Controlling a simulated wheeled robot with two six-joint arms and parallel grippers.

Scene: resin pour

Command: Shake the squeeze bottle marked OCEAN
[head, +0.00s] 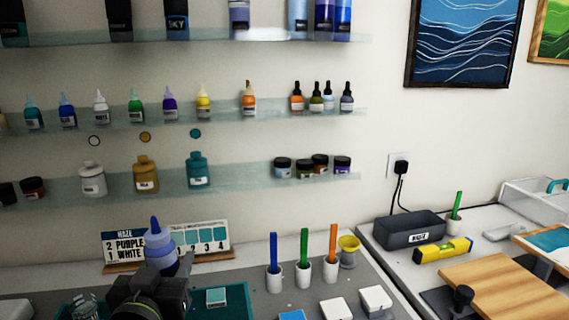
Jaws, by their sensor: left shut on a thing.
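A squeeze bottle (158,245) with a pointed blue cap and a pale blue body stands upright in the head view at lower left. My left gripper (152,275) is shut on it, from below and in front. The bottle's lower part is hidden by the gripper, and I can read no name on it, so I cannot tell if it is marked OCEAN. It is in front of a card with HAZE, 2 PURPLE and 1 WHITE. My right gripper is not in view.
Shelves behind hold several squeeze bottles (135,108), dropper bottles and jars. White cups (303,275) with coloured sticks stand right of the gripper, near a yellow funnel cup (348,250). A teal mat (230,300) lies beside the gripper. A grey bin (408,230) stands farther right.

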